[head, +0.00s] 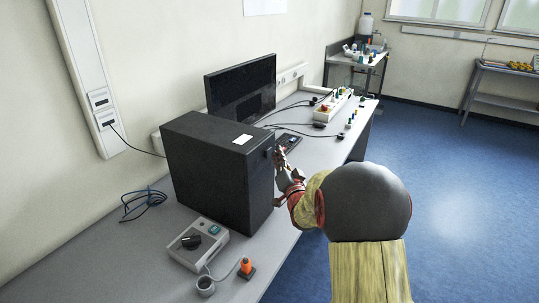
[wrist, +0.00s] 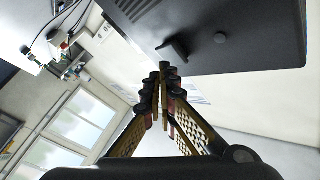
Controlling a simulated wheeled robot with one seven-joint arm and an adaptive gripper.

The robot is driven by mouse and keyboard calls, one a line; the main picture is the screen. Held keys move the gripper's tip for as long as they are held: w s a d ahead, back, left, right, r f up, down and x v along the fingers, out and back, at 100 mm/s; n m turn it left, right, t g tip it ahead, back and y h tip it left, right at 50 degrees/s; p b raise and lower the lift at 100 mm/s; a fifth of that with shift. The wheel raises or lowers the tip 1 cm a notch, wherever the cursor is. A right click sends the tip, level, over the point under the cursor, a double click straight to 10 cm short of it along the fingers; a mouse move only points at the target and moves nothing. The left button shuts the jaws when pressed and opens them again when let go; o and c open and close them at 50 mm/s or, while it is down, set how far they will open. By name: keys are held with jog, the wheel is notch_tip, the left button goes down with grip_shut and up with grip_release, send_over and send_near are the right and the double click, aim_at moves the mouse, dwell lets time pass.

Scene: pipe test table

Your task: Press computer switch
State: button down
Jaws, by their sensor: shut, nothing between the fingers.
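The black computer tower (head: 205,170) stands upright on the table, a white label on its top. Its dark front panel (wrist: 255,45) fills the upper right of the wrist view.
A grey device with a dial (head: 198,244), a cup (head: 205,286) and an orange-topped item (head: 246,268) lie in front. Cables and a power strip are farther back. Blue floor (head: 450,190) at right is clear.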

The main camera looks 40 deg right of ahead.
jog(key=shift+s+d, duration=0.1)
jog(key=shift+s, duration=0.1)
jog(key=shift+s+d, duration=0.3)
jog(key=shift+s, duration=0.45)
jog(key=shift+s+d, duration=0.35)
jog(key=shift+s, duration=0.45)
jog(key=shift+s+d, duration=0.3)
jog(key=shift+s, duration=0.45)
